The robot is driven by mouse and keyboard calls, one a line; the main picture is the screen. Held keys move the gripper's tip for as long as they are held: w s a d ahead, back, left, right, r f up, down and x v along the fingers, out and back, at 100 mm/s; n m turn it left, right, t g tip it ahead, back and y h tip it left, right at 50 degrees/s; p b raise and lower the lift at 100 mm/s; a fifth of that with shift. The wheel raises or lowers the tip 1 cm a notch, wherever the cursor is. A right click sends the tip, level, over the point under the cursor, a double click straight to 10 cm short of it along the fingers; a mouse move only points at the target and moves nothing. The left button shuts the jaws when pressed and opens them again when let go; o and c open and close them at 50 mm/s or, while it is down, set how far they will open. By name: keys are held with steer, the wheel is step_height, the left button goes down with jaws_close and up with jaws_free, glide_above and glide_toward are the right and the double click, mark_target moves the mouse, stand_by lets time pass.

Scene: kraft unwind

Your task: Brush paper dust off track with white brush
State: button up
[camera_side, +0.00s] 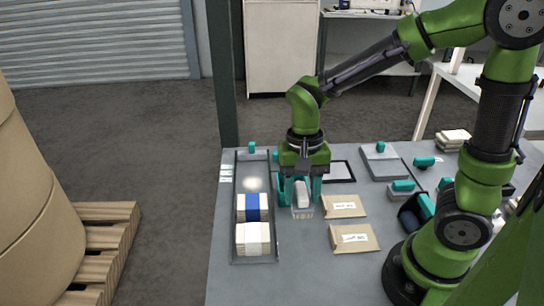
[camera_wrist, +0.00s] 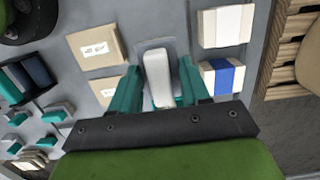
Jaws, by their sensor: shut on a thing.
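The track (camera_side: 240,175) is a long grey tray with raised edges at the left of the table. A pale patch of paper dust (camera_side: 253,184) lies toward its far end. My gripper (camera_side: 302,200) is just right of the track, pointing down with teal fingers. It is shut on the white brush (camera_side: 301,192), which stands upright between the fingers. The brush also shows in the wrist view (camera_wrist: 157,80). Its lower end is at a clear holder (camera_side: 302,213); I cannot tell whether it is still inside. The bristles are hidden.
A blue-banded paper stack (camera_side: 252,207) and a white-banded stack (camera_side: 253,239) sit in the track nearer the front. Two brown packets (camera_side: 344,206) (camera_side: 353,238) lie to the right of my gripper. A black-framed pad (camera_side: 340,171) lies behind them. The front middle table is clear.

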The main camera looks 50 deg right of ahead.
steer(key=w+d+f, duration=0.1)
steer(key=w+d, duration=0.3)
steer(key=w, duration=0.8)
steer(key=w+d+f, duration=0.1)
steer(key=w+d, duration=0.4)
steer(key=w, duration=0.7)
steer(key=shift+s+a+f, duration=0.1)
steer(key=shift+f, duration=1.55)
steer(key=shift+a+f, duration=0.1)
steer(key=shift+f, duration=1.55)
steer(key=shift+s+a+f, duration=0.35)
steer(key=shift+a+f, duration=0.05)
steer(key=shift+f, duration=0.25)
steer(key=shift+c, duration=0.4)
steer(key=shift+s+a, duration=2.3)
steer(key=shift+w+d, duration=2.75)
steer(key=shift+d, duration=0.05)
steer(key=shift+s, duration=0.4)
steer(key=shift+s+a, duration=2.5)
steer(key=shift+w+d, duration=2.5)
steer(key=shift+w+d+r, duration=0.1)
steer(key=shift+w+d, duration=0.05)
steer(key=shift+w, duration=0.05)
step_height(320, 180, up, 8)
